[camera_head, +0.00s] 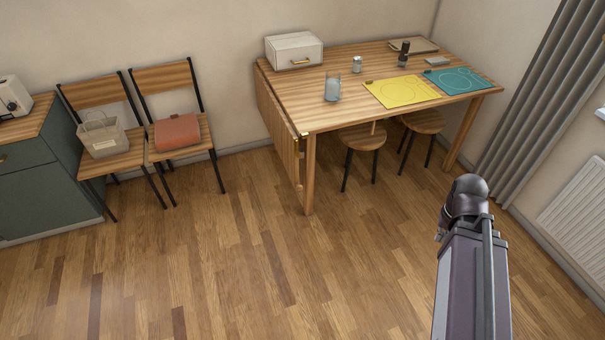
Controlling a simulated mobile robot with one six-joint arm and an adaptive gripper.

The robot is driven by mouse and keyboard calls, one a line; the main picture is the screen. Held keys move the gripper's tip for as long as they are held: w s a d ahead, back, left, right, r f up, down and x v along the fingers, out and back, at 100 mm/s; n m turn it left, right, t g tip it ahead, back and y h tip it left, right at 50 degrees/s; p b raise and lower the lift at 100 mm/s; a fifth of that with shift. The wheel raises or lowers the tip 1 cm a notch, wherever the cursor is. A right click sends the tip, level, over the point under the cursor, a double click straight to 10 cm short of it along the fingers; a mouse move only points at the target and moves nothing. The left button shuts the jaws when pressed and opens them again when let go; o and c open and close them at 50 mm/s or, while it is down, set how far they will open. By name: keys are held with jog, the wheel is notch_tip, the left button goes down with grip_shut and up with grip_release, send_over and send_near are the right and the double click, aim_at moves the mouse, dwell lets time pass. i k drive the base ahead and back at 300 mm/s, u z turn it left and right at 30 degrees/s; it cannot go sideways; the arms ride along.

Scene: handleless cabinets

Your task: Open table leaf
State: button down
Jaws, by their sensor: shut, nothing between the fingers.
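The wooden table (345,118) stands against the back wall. Its leaf (277,130) hangs straight down along the table's left end, folded against the side by a front leg. Small brass-coloured fittings (304,134) show at the leaf's front top corner. My arm rises at the lower right, apart from the table and well to the right of the leaf. My gripper cannot be made out in this view. The far face of the leaf is hidden.
On the table are a white box (294,50), a glass (332,88), a yellow mat (401,91) and a teal mat (459,80). Stools (362,138) stand underneath. Two chairs (182,133) hold bags at left. The floor (210,260) before the leaf is clear.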

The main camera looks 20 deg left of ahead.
aim_at(284, 137)
jog(key=u, duration=0.15)
jog(key=i, duration=1.35)
jog(key=u, duration=0.15)
